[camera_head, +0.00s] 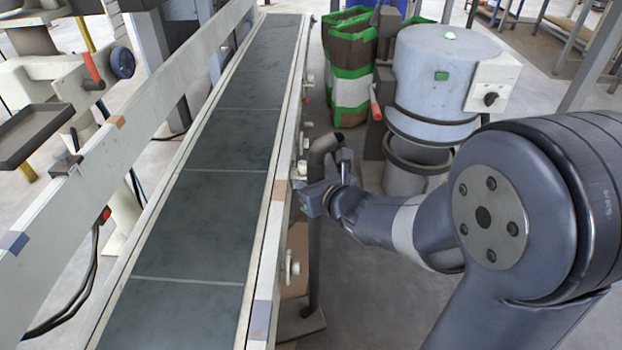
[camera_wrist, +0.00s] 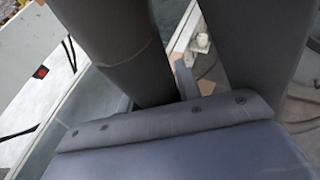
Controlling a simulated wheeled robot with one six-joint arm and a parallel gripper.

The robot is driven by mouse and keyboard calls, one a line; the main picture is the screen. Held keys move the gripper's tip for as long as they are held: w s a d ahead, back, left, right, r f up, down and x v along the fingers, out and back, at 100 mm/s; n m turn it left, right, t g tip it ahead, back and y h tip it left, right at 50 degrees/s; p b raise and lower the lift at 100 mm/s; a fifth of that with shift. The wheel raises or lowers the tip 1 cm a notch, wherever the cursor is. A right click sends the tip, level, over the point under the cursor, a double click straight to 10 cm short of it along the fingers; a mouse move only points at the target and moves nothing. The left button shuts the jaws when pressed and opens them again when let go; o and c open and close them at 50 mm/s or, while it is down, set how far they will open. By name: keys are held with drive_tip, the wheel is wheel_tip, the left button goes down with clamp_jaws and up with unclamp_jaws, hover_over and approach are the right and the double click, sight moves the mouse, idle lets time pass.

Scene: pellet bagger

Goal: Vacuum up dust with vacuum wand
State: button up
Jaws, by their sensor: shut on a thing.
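The vacuum wand (camera_head: 314,250) is a dark tube with a bent top, standing nearly upright beside the conveyor's right side. Its wide foot (camera_head: 300,326) is low, near the floor. My gripper (camera_head: 322,197) is shut on the wand's upper part. The vacuum (camera_head: 440,85) is a blue-grey drum with a green light on top, behind my arm. I cannot make out any dust; the floor under the foot is mostly hidden.
The conveyor belt (camera_head: 215,180) runs away from me with a pale side rail, with knobs (camera_head: 291,268) sticking out toward the wand. Green, brown and white sacks (camera_head: 350,75) stand beyond. The gap between conveyor and vacuum is narrow. Free grey floor (camera_head: 385,290) lies right of the wand.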

drive_tip(key=s+b, duration=0.2)
drive_tip(key=s, duration=0.5)
drive_tip(key=shift+a+b, duration=0.15)
drive_tip(key=shift+b, duration=0.2)
drive_tip(key=shift+s, duration=0.1)
drive_tip(key=shift+r, duration=0.1)
idle(0.4)
drive_tip(key=w+d+r+p, duration=0.1)
drive_tip(key=d+p, duration=0.3)
drive_tip(key=d, duration=0.4)
drive_tip(key=w+d+r+p, duration=0.1)
drive_tip(key=w+d+p, duration=0.3)
drive_tip(key=d, duration=0.5)
drive_tip(key=shift+w, duration=0.3)
drive_tip(key=shift+d, duration=0.1)
drive_tip(key=shift+s, duration=0.1)
